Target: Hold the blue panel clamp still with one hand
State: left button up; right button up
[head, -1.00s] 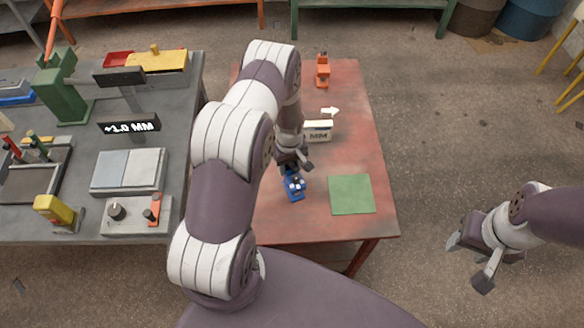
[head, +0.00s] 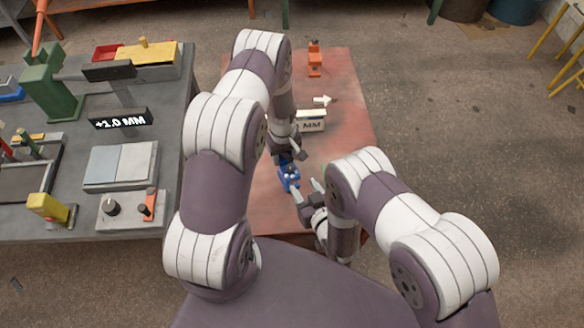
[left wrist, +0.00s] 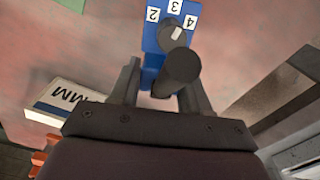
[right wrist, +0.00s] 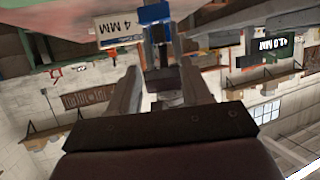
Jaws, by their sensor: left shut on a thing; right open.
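The blue panel clamp (head: 289,178) stands on the red table. My left gripper (head: 287,154) reaches down at its far end and is shut on it. In the left wrist view the clamp (left wrist: 172,22) shows white labels 2, 3 and 4, with a dark round-ended rod in front of the fingers. My right gripper (head: 307,192) is open, close to the clamp's near right side. In the right wrist view the blue clamp (right wrist: 154,14) is just beyond the fingers. Whether the right fingers touch it, I cannot tell.
A white block marked MM (head: 312,122), a white arrow (head: 322,100) and an orange clamp (head: 314,58) are farther back on the red table (head: 345,110). The grey bench with a +1.0 MM display (head: 120,119) stands at left. My right arm hides the green square's place.

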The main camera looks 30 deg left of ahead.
aim_at(290, 168)
jog(key=x, duration=1)
grip_shut()
